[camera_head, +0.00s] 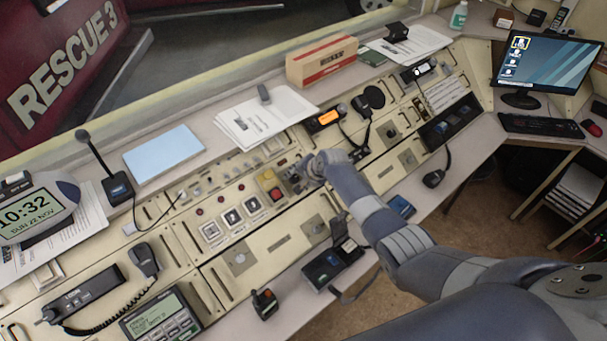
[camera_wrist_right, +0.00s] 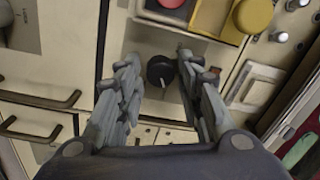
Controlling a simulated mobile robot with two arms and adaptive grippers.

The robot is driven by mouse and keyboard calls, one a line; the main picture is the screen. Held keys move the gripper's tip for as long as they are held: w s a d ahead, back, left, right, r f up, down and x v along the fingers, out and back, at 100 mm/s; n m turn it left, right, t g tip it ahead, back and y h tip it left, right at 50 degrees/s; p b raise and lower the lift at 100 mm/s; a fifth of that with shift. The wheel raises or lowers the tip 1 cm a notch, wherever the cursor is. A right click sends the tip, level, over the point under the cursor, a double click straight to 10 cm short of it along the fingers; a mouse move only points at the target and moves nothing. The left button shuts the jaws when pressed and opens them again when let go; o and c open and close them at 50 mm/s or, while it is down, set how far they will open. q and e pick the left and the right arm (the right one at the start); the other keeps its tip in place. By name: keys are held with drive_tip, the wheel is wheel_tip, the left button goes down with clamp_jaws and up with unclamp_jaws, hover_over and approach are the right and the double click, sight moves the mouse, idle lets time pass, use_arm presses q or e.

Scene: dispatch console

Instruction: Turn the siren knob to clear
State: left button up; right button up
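In the right wrist view the siren knob (camera_wrist_right: 161,71) is a round black dial with a white pointer line, on the cream panel. My right gripper (camera_wrist_right: 158,62) is open, with one finger on each side of the knob and visible gaps between. The knob's markings are too small to read. In the head view my right gripper (camera_head: 294,176) is over the console, just right of a red button and a yellow button; the knob cannot be made out there. My left gripper is not in view.
A red button (camera_head: 267,175) and a yellow button (camera_head: 276,194) are close to the gripper. An orange-lit radio (camera_head: 326,118) stands behind it. Papers (camera_head: 262,116) and a red-and-cream box (camera_head: 322,61) lie on the back ledge. A monitor (camera_head: 545,62) stands at the far right.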

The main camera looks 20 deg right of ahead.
drive_tip(key=v, duration=1.1)
drive_tip(key=shift+s+d+r, duration=0.2)
drive_tip(key=shift+r, duration=0.1)
